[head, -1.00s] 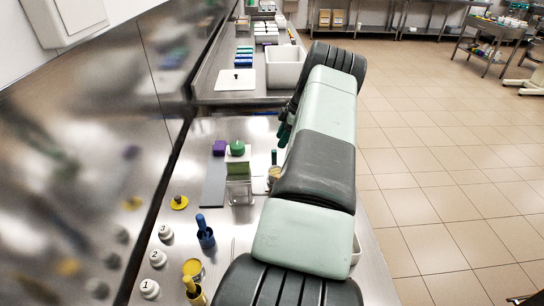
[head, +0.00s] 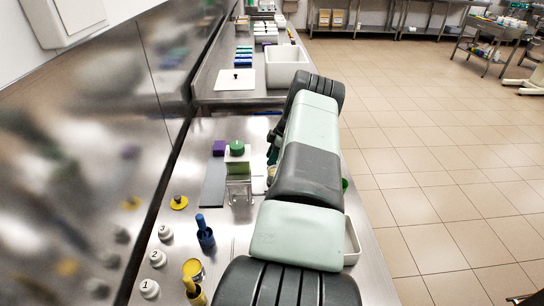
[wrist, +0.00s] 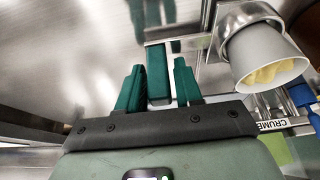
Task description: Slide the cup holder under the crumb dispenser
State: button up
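The cup holder (wrist: 234,37) is a metal ring on a bar with a dark green upright handle (wrist: 158,76). It carries a white cup (wrist: 268,58) with yellow contents in the wrist view. In the head view my arm hides most of it. My gripper (wrist: 158,88) has its green fingers on either side of the handle, with narrow gaps showing, so it looks open around it. The crumb dispenser (head: 238,174), a clear and green unit on a stand, is left of my arm in the head view. Its CRUMB label (wrist: 272,126) shows at right in the wrist view.
A purple block (head: 219,148) and a green round lid (head: 237,148) are by the dispenser. A blue-handled tool (head: 205,232), a yellow-handled tool (head: 193,290) and numbered white knobs (head: 158,258) line the left side. A white tray (head: 351,242) lies right of my arm.

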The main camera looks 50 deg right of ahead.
grip_shut()
jog(key=w+a, duration=0.8)
jog(key=shift+w+a, duration=0.25)
jog(key=shift+a, duration=0.05)
jog(key=shift+o, duration=1)
grip_release()
jog(key=shift+w, duration=0.1)
jog(key=shift+o, duration=0.5)
jog(key=shift+s+d+r, duration=0.15)
jog(key=shift+s+r, duration=0.05)
jog(key=shift+r, duration=0.1)
jog(key=v, duration=1)
jog(key=shift+r, duration=0.15)
